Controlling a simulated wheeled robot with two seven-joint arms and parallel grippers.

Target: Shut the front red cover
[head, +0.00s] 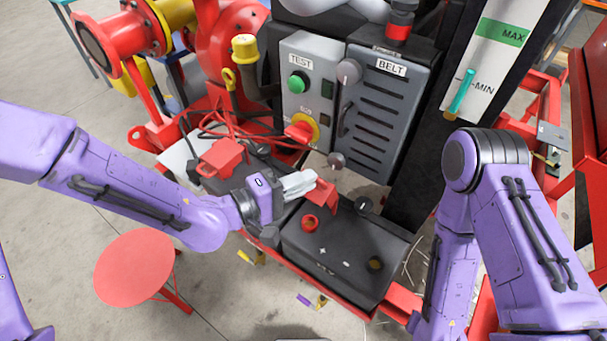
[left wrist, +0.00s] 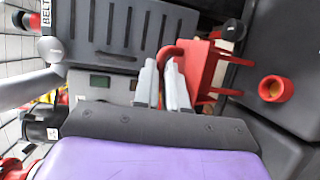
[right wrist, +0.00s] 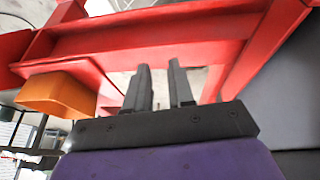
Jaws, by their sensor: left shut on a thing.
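The front red cover (head: 325,196) stands raised at the back edge of the front black battery box (head: 338,262). The red terminal post (head: 310,223) on that box is uncovered. My left gripper (head: 302,184) reaches in from the left, its pale fingers at the cover. In the left wrist view, the fingers (left wrist: 164,88) are shut on an edge of the red cover (left wrist: 200,66), and the red post (left wrist: 275,88) is apart to the right. My right gripper (right wrist: 159,88) shows in the right wrist view, its dark fingers apart and empty, near a red frame. The head view does not show its fingers.
A second red cover (head: 220,157) sits on the rear box. Behind stand the grey TEST panel (head: 305,85) with its red-yellow knob (head: 302,128) and the BELT guard (head: 380,110). A red round stool (head: 133,267) stands at left. A red beam (right wrist: 150,42) is close to my right gripper.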

